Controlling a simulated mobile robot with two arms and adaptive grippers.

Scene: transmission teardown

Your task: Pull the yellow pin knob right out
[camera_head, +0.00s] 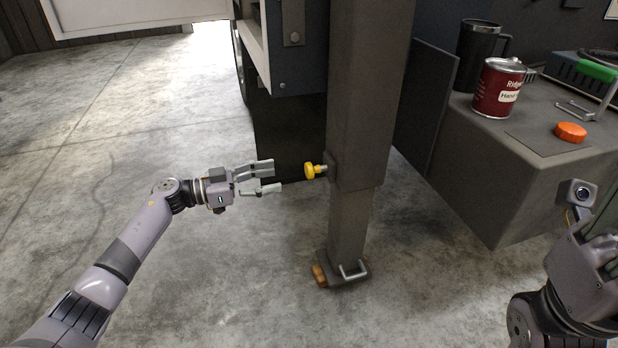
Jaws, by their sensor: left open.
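The yellow pin knob (311,171) sticks out to the left from the side of a grey square post (357,150). A short metal shank shows between the knob and the post. My left gripper (275,178) is left of the knob, its fingers pointing right toward it. It is open and empty, with a gap between its fingertips and the knob. My right arm shows at the lower right edge; its fingers cannot be made out.
A grey bench (463,170) at the right holds a red can (498,88), a dark mug (476,55) and an orange knob (570,132). Concrete floor at left is clear.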

